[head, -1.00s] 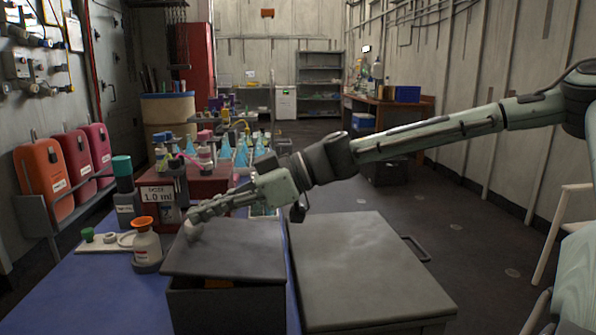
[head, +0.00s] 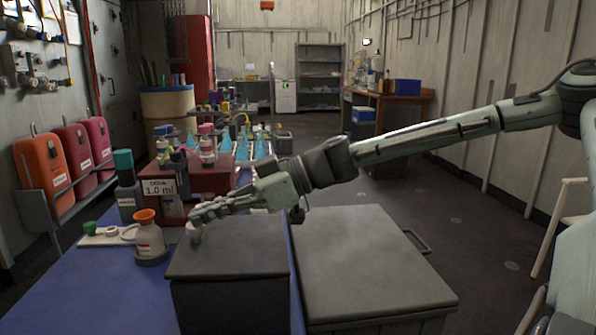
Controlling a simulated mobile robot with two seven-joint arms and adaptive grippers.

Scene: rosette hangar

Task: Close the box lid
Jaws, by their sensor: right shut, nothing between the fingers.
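A dark grey box (head: 232,306) stands on the blue table top (head: 95,290) at the front. Its flat lid (head: 228,250) lies down over the box, and I see no gap along the front edge. My right gripper (head: 196,230) is shut and empty at the lid's far left corner, at or just above the lid; I cannot tell if it touches. My left gripper is not in view.
A larger grey lidded case (head: 365,262) stands close on the right. A red rack with a "1.0 ml" sign (head: 160,188) and several flasks stand behind.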

